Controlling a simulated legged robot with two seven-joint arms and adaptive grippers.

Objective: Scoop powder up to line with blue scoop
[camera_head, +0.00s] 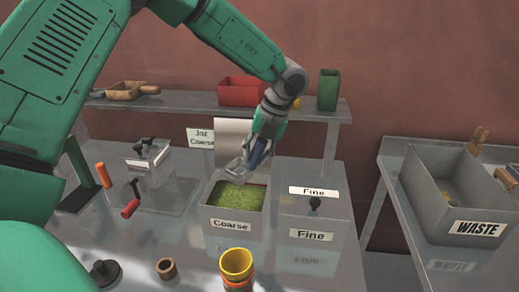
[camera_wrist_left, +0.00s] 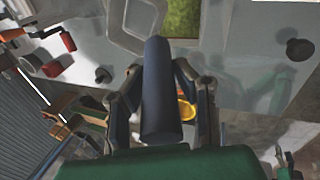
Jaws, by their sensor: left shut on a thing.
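The blue-handled scoop (camera_head: 237,172) has a clear, see-through bowl. My left gripper (camera_head: 257,150) is shut on its blue handle (camera_wrist_left: 160,95), and the bowl hangs over the back left part of the Coarse bin (camera_head: 228,224). Green powder (camera_head: 236,196) fills much of that open bin; it also shows in the left wrist view (camera_wrist_left: 182,20). Whether the bowl touches the powder or holds any is unclear, and no fill line can be made out. My right gripper does not show in the head view.
The Fine bin (camera_head: 313,236), with its lid on, stands right of Coarse. A yellow cup (camera_head: 236,262) stands in front. A device with a crank (camera_head: 131,205) is at left. A grey WASTE bin (camera_head: 455,190) is on the right table. A shelf (camera_head: 190,104) runs behind.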

